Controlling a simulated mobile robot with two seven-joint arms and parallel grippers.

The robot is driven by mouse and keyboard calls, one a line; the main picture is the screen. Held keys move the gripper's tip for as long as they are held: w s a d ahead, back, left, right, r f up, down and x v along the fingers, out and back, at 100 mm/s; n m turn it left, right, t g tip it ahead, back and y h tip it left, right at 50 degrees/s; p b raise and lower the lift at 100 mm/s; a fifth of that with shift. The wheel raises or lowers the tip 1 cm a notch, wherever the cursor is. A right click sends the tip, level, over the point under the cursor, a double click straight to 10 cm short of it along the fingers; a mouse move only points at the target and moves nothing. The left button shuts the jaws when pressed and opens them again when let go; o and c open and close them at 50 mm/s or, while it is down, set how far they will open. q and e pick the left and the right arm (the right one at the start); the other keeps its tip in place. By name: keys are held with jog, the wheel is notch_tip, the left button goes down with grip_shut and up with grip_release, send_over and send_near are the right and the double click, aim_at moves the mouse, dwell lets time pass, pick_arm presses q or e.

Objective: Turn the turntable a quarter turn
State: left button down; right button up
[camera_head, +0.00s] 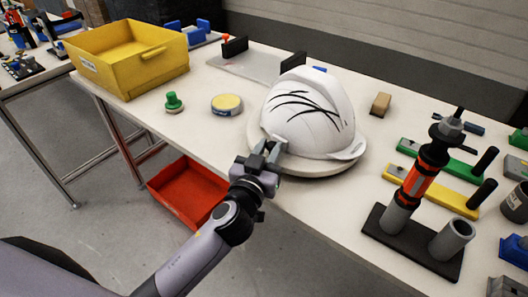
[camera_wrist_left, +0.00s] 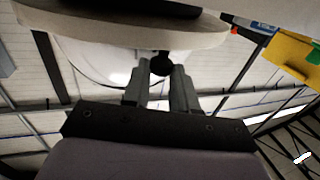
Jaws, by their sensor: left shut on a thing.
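A white helmet shell (camera_head: 305,105) with dark curved lines sits on the round cream turntable (camera_head: 312,170) near the table's front edge. My left gripper (camera_head: 268,153) is at the near left edge of the turntable. In the left wrist view the left gripper (camera_wrist_left: 160,78) is shut on a small dark knob (camera_wrist_left: 161,64) beside the turntable rim (camera_wrist_left: 120,36). The helmet (camera_wrist_left: 88,68) shows behind the fingers. How the knob joins the turntable is hidden. My right gripper is not in view.
A yellow bin (camera_head: 130,60), a green knob piece (camera_head: 174,103) and a round yellow-topped tin (camera_head: 227,105) stand left of the turntable. A black stand (camera_head: 415,245) with an orange-banded tool is at right. A tan block (camera_head: 380,104) lies behind. A red bin (camera_head: 188,192) sits below the table.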

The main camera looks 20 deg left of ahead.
pick_arm(q)
jog(key=shift+s+d+n+y, duration=0.15)
jog(key=shift+d+n+y, duration=0.2)
jog(key=shift+y, duration=0.15)
jog(key=shift+r, duration=0.1)
jog(key=c, duration=0.9)
grip_release()
jog(key=shift+c, duration=0.2)
